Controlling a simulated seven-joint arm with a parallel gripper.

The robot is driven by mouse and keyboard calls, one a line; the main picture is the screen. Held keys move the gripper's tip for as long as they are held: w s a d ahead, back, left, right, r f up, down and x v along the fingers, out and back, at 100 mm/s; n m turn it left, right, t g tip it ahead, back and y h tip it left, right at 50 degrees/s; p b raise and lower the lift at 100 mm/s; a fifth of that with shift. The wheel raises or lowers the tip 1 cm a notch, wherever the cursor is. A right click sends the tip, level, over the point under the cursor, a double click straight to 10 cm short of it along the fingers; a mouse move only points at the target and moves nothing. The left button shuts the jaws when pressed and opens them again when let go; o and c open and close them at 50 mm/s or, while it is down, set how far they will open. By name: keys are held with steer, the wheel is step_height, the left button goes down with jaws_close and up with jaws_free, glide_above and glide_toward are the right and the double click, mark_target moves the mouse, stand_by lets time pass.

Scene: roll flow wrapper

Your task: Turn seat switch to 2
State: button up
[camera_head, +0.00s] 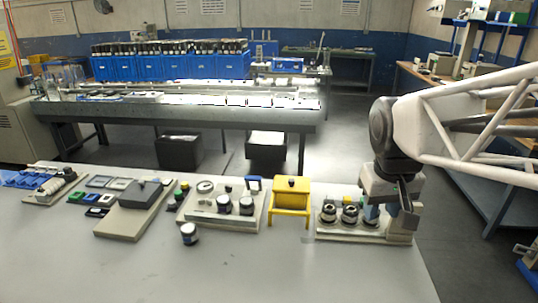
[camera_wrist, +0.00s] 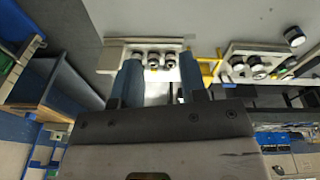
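My gripper (camera_head: 388,214) is over the right part of a pale board (camera_head: 402,238) at the right end of the table. Round dark-and-silver knobs (camera_head: 349,214) stand in a row on this board; my gripper partly hides the right one. In the wrist view my gripper (camera_wrist: 160,72) has its two blue fingers apart, with the knobs (camera_wrist: 154,61) showing between and beyond them. Nothing shows held. No label naming the seat switch and no number 2 is readable, so I cannot tell which knob it is or where it points.
A yellow stand (camera_head: 291,200) is just left of the board. Further left are a board with dark knobs (camera_head: 225,204), a loose dark jar-like piece (camera_head: 189,233) and a grey box (camera_head: 141,193). The front of the table (camera_head: 300,272) is clear.

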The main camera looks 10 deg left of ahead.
steer(key=w+a+r+n, duration=0.1)
steer(key=w+a, duration=0.2)
steer(key=w, duration=0.3)
steer(key=w+a+n+g, duration=0.1)
steer(key=w+a, duration=0.2)
steer(key=w, duration=0.3)
steer(key=w+a+r+n, duration=0.1)
steer(key=w+a, duration=0.1)
steer(key=w, duration=0.4)
steer(key=n+g+h, duration=0.2)
steer(key=n+h, duration=0.2)
steer(key=n, duration=0.5)
glide_above(228, 186)
steer(key=w+a, duration=0.1)
steer(key=a, duration=0.2)
step_height(228, 186, down, 28)
steer(key=shift+w+a, duration=0.2)
steer(key=shift+x, duration=3.85)
steer(key=shift+s, duration=0.15)
